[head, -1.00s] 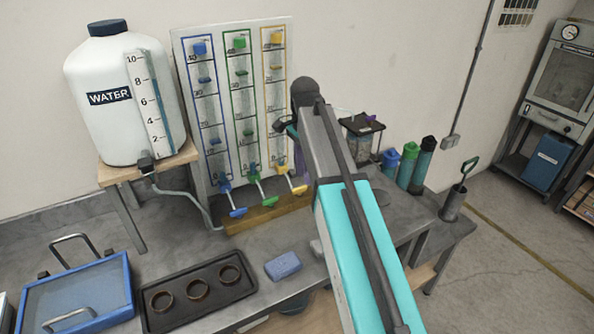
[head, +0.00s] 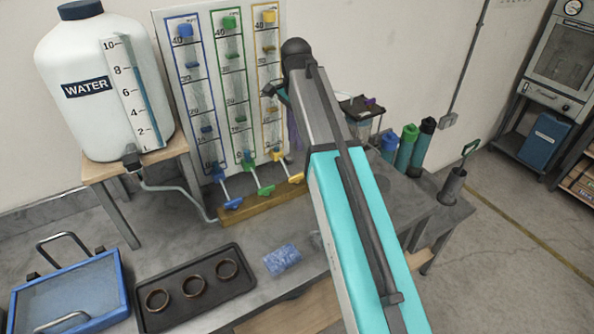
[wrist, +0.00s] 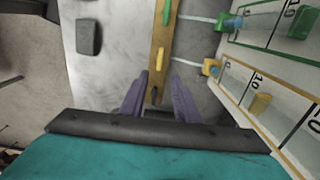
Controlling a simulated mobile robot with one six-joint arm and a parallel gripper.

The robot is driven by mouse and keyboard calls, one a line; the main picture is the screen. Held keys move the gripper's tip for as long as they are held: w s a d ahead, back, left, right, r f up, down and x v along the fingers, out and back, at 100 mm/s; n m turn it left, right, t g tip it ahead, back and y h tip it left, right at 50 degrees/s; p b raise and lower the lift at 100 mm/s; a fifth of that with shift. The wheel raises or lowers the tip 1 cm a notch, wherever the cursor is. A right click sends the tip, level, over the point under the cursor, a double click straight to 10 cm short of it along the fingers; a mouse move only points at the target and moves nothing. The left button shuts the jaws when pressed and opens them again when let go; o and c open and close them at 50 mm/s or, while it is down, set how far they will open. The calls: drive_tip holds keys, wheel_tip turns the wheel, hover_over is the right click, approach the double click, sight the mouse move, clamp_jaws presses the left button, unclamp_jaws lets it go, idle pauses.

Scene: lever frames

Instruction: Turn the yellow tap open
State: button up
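The yellow tap (head: 277,155) is at the foot of the right-hand, yellow-framed gauge on the white panel. Its pale stem runs out to a yellow handle (head: 296,178) above a wooden strip. In the wrist view the tap body (wrist: 211,67) is at the right of centre and the handle (wrist: 159,58) is upright over the strip. My gripper (wrist: 157,92) has its purple fingers apart with nothing between them; the handle lies just beyond the fingertips, apart from them. In the head view my arm hides most of the gripper.
A green tap (head: 264,189) and a blue tap (head: 232,203) stand to the left of the yellow one. A wooden strip (wrist: 160,30) runs below the handles. A blue sponge (head: 282,260) and a dark tray (head: 237,290) lie on the bench. Several bottles stand right of my arm.

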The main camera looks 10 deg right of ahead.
sight(296, 175)
drive_tip(key=shift+f+p, duration=1.9)
drive_tip(key=shift+f, duration=4.9)
drive_tip(key=shift+c, duration=0.4)
clamp_jaws()
